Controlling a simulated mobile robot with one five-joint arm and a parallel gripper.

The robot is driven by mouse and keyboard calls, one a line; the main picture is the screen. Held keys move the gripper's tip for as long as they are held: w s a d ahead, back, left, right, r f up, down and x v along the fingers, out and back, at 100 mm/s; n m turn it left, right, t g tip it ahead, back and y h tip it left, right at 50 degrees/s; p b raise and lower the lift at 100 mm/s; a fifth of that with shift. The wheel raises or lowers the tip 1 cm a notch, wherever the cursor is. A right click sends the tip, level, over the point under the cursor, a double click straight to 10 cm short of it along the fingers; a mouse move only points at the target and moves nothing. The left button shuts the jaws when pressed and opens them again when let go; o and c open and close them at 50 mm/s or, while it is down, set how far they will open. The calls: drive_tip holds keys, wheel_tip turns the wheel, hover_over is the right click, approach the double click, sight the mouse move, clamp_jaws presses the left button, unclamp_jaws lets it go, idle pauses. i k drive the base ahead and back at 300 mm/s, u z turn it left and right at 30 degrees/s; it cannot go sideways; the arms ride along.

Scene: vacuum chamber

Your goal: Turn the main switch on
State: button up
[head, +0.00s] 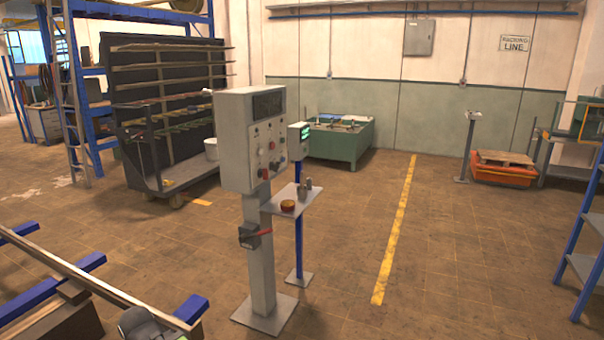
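A grey control cabinet (251,140) stands on a grey post (262,285) near the middle of the head view. Its front carries a dark display, several small buttons and knobs, and a red knob (264,173) low on the left. A small dark switch box (249,237) with a red lever (264,232) sits on the post below the cabinet. The lever points to the right, roughly level. I cannot tell from labels which of these is the main switch. My gripper is not in view; a rounded grey part at the bottom edge may be my arm.
A small shelf (297,199) beside the post holds a reddish-yellow round item and grey cylinders. A blue post (299,225) with a green-lit box stands just behind. Beams on blue supports (190,307) lie at lower left.

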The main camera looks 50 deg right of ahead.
sight(264, 172)
drive_tip(key=z, duration=1.2)
drive_tip(key=k, duration=0.8)
drive_tip(key=u, duration=0.1)
drive_tip(key=i, duration=0.8)
drive_tip(key=u, duration=0.25)
drive_tip(key=k, duration=1.3)
drive_tip(key=z, duration=0.25)
drive_tip(key=i, duration=1.1)
drive_tip(key=z, duration=0.55)
drive_tip(key=i, duration=1.3)
drive_tip(key=u, duration=0.1)
